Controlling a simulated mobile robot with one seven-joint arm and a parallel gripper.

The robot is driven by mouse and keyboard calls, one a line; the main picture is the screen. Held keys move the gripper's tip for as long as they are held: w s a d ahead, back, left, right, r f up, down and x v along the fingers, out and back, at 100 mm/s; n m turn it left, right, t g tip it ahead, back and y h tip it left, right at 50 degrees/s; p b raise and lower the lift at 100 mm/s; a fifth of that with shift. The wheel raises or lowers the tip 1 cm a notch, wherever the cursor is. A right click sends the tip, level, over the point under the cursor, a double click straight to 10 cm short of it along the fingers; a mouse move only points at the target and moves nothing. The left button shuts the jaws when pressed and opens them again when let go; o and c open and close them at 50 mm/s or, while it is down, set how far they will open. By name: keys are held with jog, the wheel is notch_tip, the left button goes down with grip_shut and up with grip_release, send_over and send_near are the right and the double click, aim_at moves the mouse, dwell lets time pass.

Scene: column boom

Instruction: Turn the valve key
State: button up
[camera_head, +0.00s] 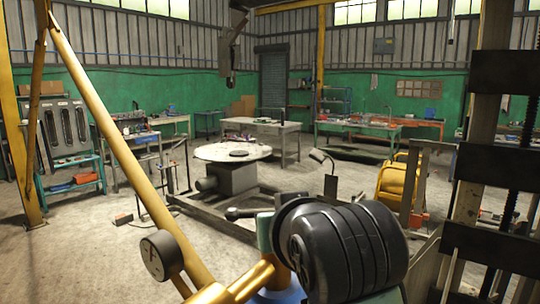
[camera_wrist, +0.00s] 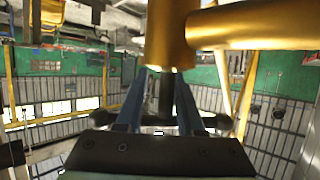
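The valve key (camera_wrist: 166,95) shows in the wrist view as a dark upright stem with a short cross-piece, against a thick gold pipe fitting (camera_wrist: 170,40). The two blue fingers of my gripper (camera_wrist: 162,90) stand apart, one on each side of the stem. Whether they touch the key cannot be made out. The wrist picture is upside down. In the head view, my black wrist housing hides the fingers and most of the key. A gold pipe (camera_head: 250,281) runs beside it at the lower middle.
A round gauge (camera_head: 159,255) sits on the pipework at lower left, beside a long slanting gold boom (camera_head: 120,150). Open concrete floor lies at left.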

notch_tip(320, 180, up, 11)
jog(key=t+y, duration=0.1)
jog(key=t, duration=0.3)
jog(key=shift+w+a+n+t, duration=0.25)
jog(key=shift+w+n+t, duration=0.05)
jog(key=shift+w, duration=0.05)
jog(key=f+g, duration=0.1)
jog(key=f, duration=0.2)
jog(key=s+f+g, duration=0.1)
jog(key=f+g, duration=0.1)
jog(key=f, duration=0.1)
jog(key=d+f+g+h, duration=0.1)
jog(key=f, duration=0.2)
jog(key=shift+s+f, duration=0.2)
jog(key=shift+f, duration=0.1)
jog(key=s+d, duration=0.2)
jog(key=s, duration=0.5)
jog(key=s+d+p, duration=0.1)
jog(key=s+d, duration=0.1)
jog(key=s, duration=0.5)
jog(key=shift+d+f+g, duration=0.3)
jog(key=shift+d+f, duration=0.1)
jog(key=shift+f, duration=0.05)
jog(key=shift+c, duration=0.3)
